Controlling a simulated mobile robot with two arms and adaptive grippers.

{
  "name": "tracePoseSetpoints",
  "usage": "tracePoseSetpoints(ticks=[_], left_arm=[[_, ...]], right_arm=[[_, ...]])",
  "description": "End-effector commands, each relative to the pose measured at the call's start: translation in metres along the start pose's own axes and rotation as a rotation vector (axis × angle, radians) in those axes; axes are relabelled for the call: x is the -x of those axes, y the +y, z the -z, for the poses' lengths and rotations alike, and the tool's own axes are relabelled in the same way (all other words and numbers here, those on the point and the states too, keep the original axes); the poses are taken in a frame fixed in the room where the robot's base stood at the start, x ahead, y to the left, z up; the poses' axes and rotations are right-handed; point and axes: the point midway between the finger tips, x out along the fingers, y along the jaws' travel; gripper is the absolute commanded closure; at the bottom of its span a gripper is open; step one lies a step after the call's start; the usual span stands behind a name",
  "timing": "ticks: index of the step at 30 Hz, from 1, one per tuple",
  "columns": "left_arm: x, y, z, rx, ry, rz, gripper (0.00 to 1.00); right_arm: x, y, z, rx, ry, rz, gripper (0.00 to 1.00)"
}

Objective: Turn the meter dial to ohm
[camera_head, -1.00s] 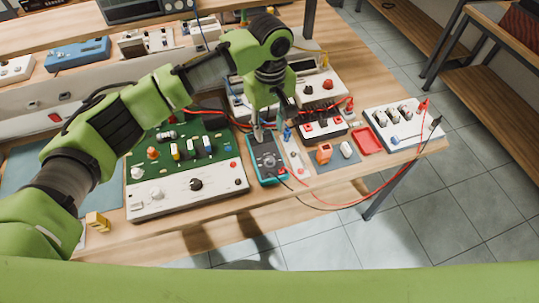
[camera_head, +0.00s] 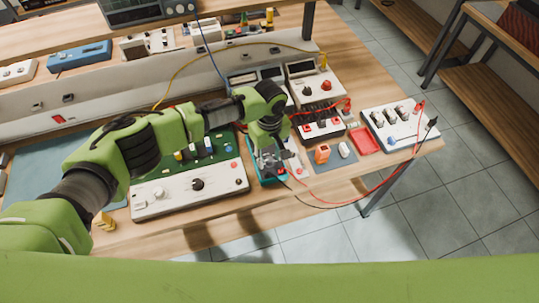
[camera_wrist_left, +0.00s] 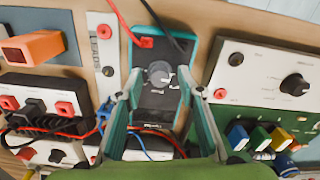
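The meter is a teal-edged handheld unit with a dark face (camera_wrist_left: 152,103), lying on the bench. In the head view the meter (camera_head: 280,174) is partly covered by my left gripper (camera_head: 268,166). Its round grey dial (camera_wrist_left: 159,71) shows clearly in the left wrist view, with small white marks around it that are too blurred to read. My left gripper (camera_wrist_left: 161,77) is open over the meter, one finger to each side of the dial. Gaps show between the fingers and the dial. My right gripper is in neither view.
A red lead and a black lead run from the meter's jack end (camera_wrist_left: 147,42). A green circuit board with a white front panel (camera_head: 165,196) stands left of the meter. A narrow white strip (camera_wrist_left: 103,55) lies close on its other side. Red-socketed boxes (camera_head: 320,128) stand behind.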

Motion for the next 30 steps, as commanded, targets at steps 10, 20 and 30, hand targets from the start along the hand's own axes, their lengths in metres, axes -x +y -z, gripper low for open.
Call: tracePoseSetpoints(ticks=[10, 20, 30], left_arm=[[0.0002, 0.0002, -0.0002, 0.000, 0.000, 0.000, 1.00], [0.0008, 0.0005, -0.0004, -0.025, -0.001, -0.001, 1.00], [0.0011, 0.0004, -0.0011, -0.224, -0.003, -0.001, 1.00]], right_arm=[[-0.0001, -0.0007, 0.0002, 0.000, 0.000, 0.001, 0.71], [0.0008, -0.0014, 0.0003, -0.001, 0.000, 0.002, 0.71], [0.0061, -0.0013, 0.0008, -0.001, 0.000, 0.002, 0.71]])
